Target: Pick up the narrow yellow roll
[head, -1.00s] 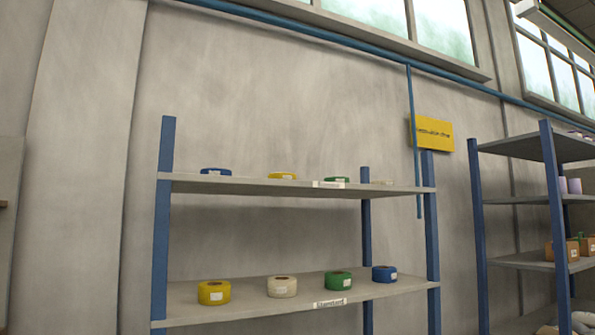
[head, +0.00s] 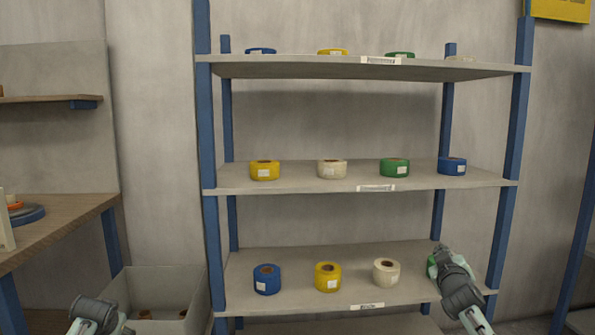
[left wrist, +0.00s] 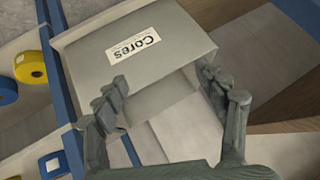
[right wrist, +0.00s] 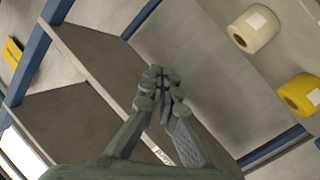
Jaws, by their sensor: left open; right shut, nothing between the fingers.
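Three yellow rolls stand on the middle shelving unit in the head view. The one on the top shelf (head: 332,52) shows as a low, thin band, partly cut off by the shelf edge. Another is on the middle shelf (head: 265,171) at the left, and a taller one is on the lower shelf (head: 327,277). My right gripper (head: 437,254) is in front of the lower shelf's right end, partly covering a green roll (head: 432,268). In the right wrist view its fingers (right wrist: 160,85) are shut and empty. My left gripper (left wrist: 172,92) is open and empty, over a grey bin.
The grey bin (head: 190,282), labelled "Cores", stands left of the shelving unit. Blue uprights (head: 206,130) flank the shelves. White, green and blue rolls stand beside the yellow ones. A wooden workbench (head: 60,222) is at the left.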

